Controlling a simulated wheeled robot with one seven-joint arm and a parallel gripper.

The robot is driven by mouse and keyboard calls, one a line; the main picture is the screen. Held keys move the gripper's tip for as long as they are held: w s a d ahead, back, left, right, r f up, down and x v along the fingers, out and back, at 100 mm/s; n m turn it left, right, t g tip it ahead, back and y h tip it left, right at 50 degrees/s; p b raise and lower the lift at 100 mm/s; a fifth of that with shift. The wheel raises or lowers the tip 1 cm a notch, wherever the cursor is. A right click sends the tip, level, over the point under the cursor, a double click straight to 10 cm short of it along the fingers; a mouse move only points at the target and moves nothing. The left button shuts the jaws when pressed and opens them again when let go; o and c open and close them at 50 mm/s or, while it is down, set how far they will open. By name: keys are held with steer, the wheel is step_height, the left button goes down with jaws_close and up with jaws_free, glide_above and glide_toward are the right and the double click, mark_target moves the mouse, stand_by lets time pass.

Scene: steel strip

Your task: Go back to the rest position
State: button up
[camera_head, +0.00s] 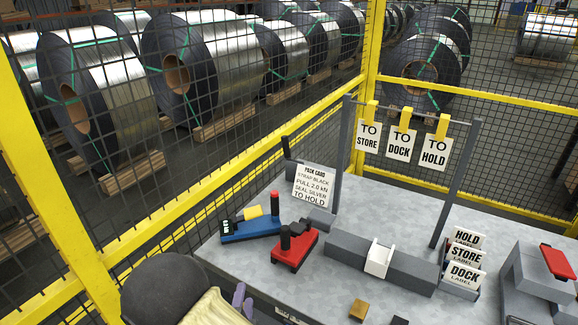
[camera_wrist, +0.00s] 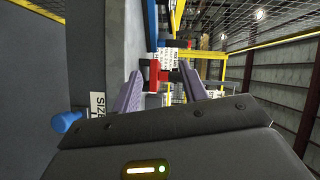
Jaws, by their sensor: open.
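My gripper (camera_head: 243,299) is at the near left edge of the worktable (camera_head: 345,268), low in the head view, partly hidden by my own arm. Its two purple fingers also show in the wrist view (camera_wrist: 163,80). They are spread apart, with nothing held between them. In the wrist view a red tool shows beyond the gap between the fingers. In the head view this red tool (camera_head: 292,250) and a blue tool (camera_head: 250,228) stand on the table, apart from the gripper.
A grey block row with a white piece (camera_head: 379,260) crosses the table. A printed card (camera_head: 313,186) stands behind the tools. Hanging tags (camera_head: 402,143) and label cards (camera_head: 465,276) are farther right. Yellow-framed mesh fencing (camera_head: 375,45) encloses the table, with steel coils (camera_head: 205,62) beyond.

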steer(key=w+d+r+n+g, duration=0.1)
steer(key=d+n+g, duration=0.1)
steer(key=d, duration=0.1)
steer(key=w+d+r+n+g+p, duration=0.1)
steer(key=w+d+n+g, duration=0.1)
steer(key=d+g, duration=0.1)
steer(key=w+d+r+n+g+y+p, duration=0.1)
steer(key=w+d+g, duration=0.1)
steer(key=d, duration=0.1)
steer(key=shift+d+r+n+g, duration=0.15)
steer(key=shift+n+g, duration=0.25)
steer(key=s+d+r+n+g+p, duration=0.1)
steer(key=s+d+r+n+g, duration=0.2)
steer(key=d, duration=0.5)
steer(key=s+d+r+n+g+p, duration=0.1)
steer(key=s+d+r+n+g, duration=0.2)
steer(key=s+d+r+n, duration=0.2)
steer(key=s+d+n, duration=0.1)
steer(key=s+d, duration=0.2)
steer(key=s, duration=0.2)
steer(key=shift+d+n+g+h, duration=0.3)
steer(key=shift+d+n+g, duration=0.05)
steer(key=shift+n+g, duration=0.05)
